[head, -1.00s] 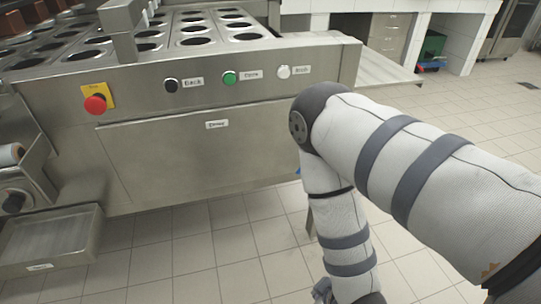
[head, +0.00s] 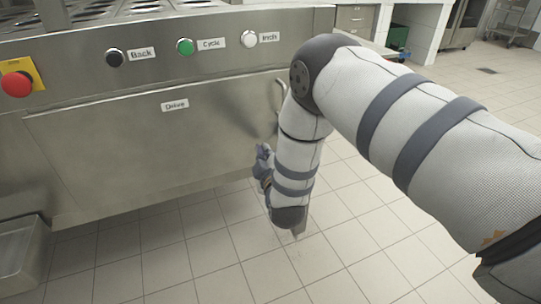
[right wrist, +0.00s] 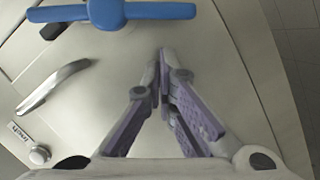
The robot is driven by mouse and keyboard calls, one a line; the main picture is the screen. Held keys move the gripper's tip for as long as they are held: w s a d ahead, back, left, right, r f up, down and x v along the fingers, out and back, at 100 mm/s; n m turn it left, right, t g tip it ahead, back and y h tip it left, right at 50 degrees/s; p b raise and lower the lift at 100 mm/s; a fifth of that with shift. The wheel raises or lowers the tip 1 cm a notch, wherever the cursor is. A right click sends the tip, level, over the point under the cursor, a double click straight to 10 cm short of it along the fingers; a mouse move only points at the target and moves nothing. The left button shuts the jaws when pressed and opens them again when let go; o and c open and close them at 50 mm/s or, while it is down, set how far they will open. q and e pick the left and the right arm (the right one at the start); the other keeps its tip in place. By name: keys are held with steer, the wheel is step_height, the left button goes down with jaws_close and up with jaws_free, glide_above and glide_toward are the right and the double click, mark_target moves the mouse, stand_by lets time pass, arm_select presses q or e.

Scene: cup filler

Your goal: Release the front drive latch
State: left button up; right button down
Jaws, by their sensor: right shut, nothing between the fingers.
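The front panel labelled Drive (head: 130,145) is closed in the head view. A curved metal handle (head: 283,95) stands out near its right edge, partly behind my arm. In the right wrist view there is a blue bar with a round hub (right wrist: 106,12) at the top, cut by the frame edge; it may be the latch. A curved metal handle (right wrist: 54,86) is at the left. My right gripper (head: 262,152) is low by the panel's right side. In the right wrist view its fingertips (right wrist: 160,72) are together and empty, below the blue bar and apart from it. My left gripper is out of view.
Back (head: 115,58), Cycle (head: 185,47) and Inch (head: 249,38) buttons and a red stop button (head: 16,84) sit above the panel. A metal tray (head: 20,255) juts out at lower left. The tiled floor (head: 380,230) is free.

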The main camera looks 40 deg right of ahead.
mark_target(270, 144)
steer(key=shift+s+d+f, duration=0.15)
steer(key=shift+d+f, duration=0.35)
steer(key=shift+d, duration=0.25)
steer(key=shift+s+d+f+n, duration=0.15)
steer(key=shift+d+f+n, duration=0.35)
steer(key=shift+n, duration=0.1)
steer(key=shift+a, duration=0.1)
